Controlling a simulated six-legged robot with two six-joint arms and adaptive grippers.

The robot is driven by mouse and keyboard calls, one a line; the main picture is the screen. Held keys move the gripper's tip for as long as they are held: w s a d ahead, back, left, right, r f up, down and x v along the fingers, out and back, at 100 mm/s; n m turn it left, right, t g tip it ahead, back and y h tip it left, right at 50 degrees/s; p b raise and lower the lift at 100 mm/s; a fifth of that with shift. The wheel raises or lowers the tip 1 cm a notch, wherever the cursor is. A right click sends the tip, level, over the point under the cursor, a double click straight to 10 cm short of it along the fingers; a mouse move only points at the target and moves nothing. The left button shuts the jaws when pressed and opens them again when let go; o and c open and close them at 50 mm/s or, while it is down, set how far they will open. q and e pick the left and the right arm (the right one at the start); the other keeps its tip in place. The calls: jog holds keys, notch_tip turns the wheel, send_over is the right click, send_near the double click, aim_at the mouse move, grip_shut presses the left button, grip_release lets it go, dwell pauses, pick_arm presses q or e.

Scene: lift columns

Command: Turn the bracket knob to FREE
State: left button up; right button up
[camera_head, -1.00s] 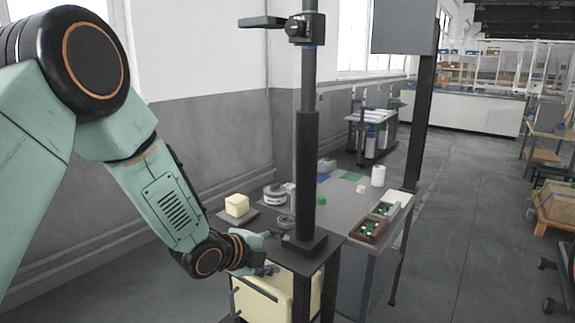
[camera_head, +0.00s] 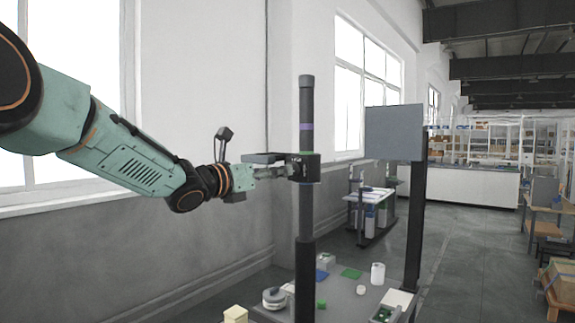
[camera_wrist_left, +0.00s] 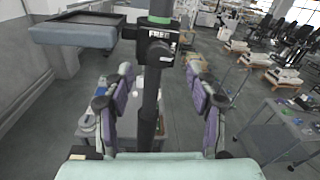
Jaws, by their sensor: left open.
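The dark bracket (camera_head: 305,167) is clamped on the upright lift column (camera_head: 306,215), with a flat grey shelf (camera_head: 262,158) out to its left. In the left wrist view, the bracket's black knob (camera_wrist_left: 159,51) sits under a white "FREE" label (camera_wrist_left: 158,33); which way it is set I cannot tell. My left gripper (camera_head: 284,171) is level with the bracket, just left of it. In the left wrist view its fingers (camera_wrist_left: 159,75) are open, one each side of the column and just below the knob, with nothing clearly held. My right gripper is not in view.
The shelf (camera_wrist_left: 78,32) is close to the left finger in the wrist view. A grey panel on a dark post (camera_head: 394,132) stands to the right. A workbench (camera_head: 345,300) with small items is below. A wall with windows is behind.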

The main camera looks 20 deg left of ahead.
pick_arm(q)
jog(key=p+x, duration=0.2)
jog(key=x, duration=0.3)
jog(key=shift+w+d, duration=0.15)
jog(key=shift+w, duration=0.05)
jog(key=shift+w+f, duration=0.15)
jog(key=shift+w, duration=0.05)
jog(key=shift+c, duration=1.1)
jog(key=c, duration=0.9)
